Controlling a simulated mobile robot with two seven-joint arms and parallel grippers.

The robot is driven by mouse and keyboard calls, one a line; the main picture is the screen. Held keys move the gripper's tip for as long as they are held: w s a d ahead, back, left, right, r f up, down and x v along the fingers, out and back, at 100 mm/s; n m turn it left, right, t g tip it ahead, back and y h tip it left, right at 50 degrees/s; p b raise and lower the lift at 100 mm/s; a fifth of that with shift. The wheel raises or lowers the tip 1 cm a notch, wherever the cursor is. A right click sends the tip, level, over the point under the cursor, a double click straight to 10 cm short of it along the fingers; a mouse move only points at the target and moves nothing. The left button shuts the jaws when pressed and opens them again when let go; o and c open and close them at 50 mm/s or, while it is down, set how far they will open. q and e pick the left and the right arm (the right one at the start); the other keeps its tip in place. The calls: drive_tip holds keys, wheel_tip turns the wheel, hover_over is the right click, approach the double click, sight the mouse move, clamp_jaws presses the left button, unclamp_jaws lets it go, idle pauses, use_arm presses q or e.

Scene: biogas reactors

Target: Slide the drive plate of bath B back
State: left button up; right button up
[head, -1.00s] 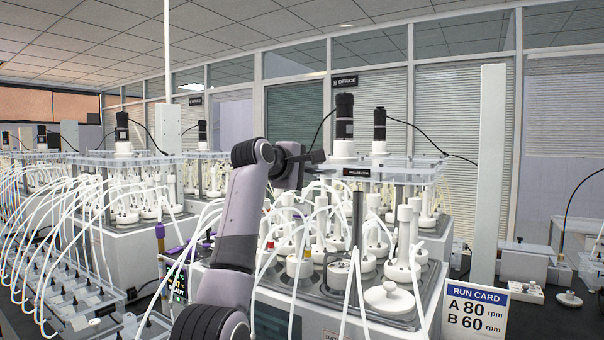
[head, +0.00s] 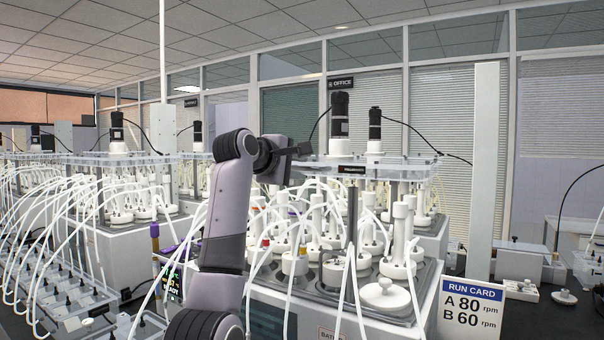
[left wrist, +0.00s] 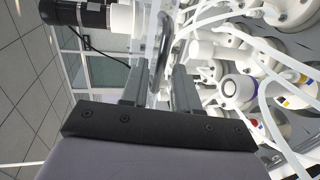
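My left gripper (head: 303,150) is at the plate's left end. In the left wrist view the fingers (left wrist: 162,75) are apart, with the plate's edge and a grey bar (left wrist: 164,40) showing between and beyond them. I cannot tell whether they touch. My right gripper is out of view.
White bottles (head: 398,240) with tubes stand below the plate in the bath. A run card (head: 472,308) reads A 80 rpm, B 60 rpm. A tall pale post (head: 483,170) stands at the right. More reactors and tubes fill the left. Tubes hang close to my left arm.

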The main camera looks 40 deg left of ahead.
use_arm(q)
drive_tip(key=shift+b+v, duration=0.5)
drive_tip(key=shift+v, duration=1.55)
